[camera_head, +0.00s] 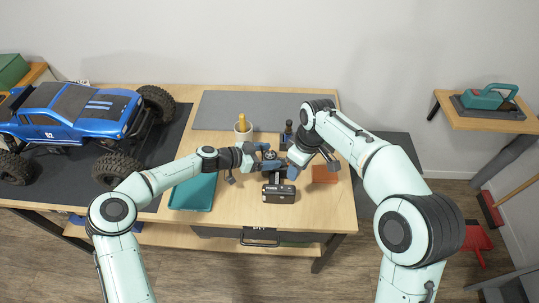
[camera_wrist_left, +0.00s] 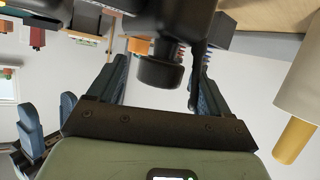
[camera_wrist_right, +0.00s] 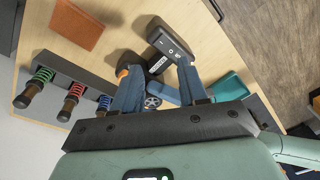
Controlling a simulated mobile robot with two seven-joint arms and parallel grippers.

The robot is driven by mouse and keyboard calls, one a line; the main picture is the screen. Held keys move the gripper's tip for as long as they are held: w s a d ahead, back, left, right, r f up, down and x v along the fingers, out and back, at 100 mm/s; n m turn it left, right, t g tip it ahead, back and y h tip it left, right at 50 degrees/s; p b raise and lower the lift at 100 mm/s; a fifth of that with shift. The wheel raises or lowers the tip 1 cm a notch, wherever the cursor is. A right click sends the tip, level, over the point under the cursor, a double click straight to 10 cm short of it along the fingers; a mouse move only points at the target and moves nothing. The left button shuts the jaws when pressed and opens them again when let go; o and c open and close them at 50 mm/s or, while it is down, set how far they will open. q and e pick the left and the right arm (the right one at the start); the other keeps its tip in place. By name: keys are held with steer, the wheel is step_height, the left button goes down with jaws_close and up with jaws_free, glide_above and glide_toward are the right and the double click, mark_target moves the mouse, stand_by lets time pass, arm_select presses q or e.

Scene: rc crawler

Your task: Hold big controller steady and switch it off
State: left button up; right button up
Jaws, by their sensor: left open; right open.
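The big controller is a black handset with a wheel; its block marked POWER (camera_head: 278,193) faces the table's front edge in the head view. It also shows between my right fingers in the right wrist view (camera_wrist_right: 168,45), and its dark body fills the top of the left wrist view (camera_wrist_left: 160,70). My left gripper (camera_head: 262,158) is open, with a dark rounded part of the controller between its fingers in the left wrist view. My right gripper (camera_head: 290,165) is open above the controller's right side. The arms hide much of the handset, and contact is unclear.
A teal tray (camera_head: 193,193) lies left of the controller, and a brown pad (camera_head: 325,174) right. A rack of coloured springs (camera_wrist_right: 62,90) is nearby. A blue truck (camera_head: 75,112) stands on a dark mat at left.

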arm_select(q)
steer(key=shift+w+d+f, duration=0.15)
steer(key=shift+d+f, duration=0.05)
steer(key=shift+d, duration=0.2)
